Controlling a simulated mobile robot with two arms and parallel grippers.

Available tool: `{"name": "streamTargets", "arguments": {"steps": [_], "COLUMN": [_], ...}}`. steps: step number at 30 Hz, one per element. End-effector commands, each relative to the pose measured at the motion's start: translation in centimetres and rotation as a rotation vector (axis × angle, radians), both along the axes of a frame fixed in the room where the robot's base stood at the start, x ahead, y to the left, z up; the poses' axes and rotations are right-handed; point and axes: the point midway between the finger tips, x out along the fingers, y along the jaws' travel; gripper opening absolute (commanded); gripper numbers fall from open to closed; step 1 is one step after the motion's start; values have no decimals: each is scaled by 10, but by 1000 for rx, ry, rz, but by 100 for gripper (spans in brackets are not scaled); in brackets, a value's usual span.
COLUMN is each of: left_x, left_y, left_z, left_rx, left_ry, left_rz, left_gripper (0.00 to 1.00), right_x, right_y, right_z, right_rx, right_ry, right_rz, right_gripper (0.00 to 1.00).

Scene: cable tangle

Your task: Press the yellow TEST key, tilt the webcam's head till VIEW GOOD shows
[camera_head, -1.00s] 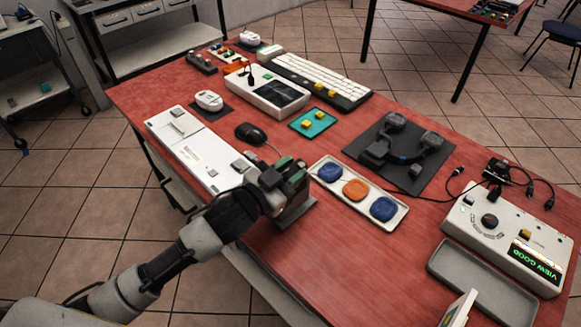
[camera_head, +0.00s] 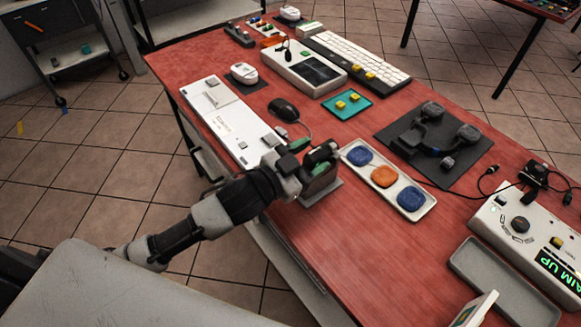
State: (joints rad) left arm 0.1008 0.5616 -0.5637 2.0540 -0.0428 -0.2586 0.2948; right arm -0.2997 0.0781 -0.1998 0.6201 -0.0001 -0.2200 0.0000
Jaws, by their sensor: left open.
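The test box (camera_head: 490,215) is at the right edge, with a dark dial and a yellow key (camera_head: 557,242). Its green display (camera_head: 562,268), partly cut off by the frame, reads AIM UP. My left gripper (camera_head: 318,158) is open at the table's near edge, low over a grey stand plate (camera_head: 322,192). The webcam's head is not clearly visible; my gripper covers the area above that plate, so I cannot tell whether the fingers touch it. My right gripper is not in view.
A tray with blue and orange pads (camera_head: 428,211) lies right of the gripper. A white panel (camera_head: 205,92) lies left of it. A black mat (camera_head: 395,140) with a headset is behind. An empty grey tray (camera_head: 470,262) is in front of the test box.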

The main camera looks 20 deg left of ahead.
Motion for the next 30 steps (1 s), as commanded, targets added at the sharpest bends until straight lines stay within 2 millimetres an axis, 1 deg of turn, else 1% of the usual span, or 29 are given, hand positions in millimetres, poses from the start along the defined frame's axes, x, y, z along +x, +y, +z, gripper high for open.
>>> {"name": "streamTargets", "arguments": {"steps": [1,6,12,18,30], "left_x": [-10,-37,-57,-64,-64], "left_y": [7,24,38,42,42], "left_z": [-3,-3,-2,0,0], "left_rx": [2,2,1,0,0], "left_ry": [3,3,2,0,0], "left_rz": [0,-1,0,-1,0], "left_gripper": [57,57,57,57,57], "right_x": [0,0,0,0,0], "right_y": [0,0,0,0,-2], "right_z": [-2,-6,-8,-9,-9], "right_rx": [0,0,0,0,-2], "right_ry": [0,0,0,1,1], "right_rz": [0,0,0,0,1], "right_gripper": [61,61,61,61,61]}}
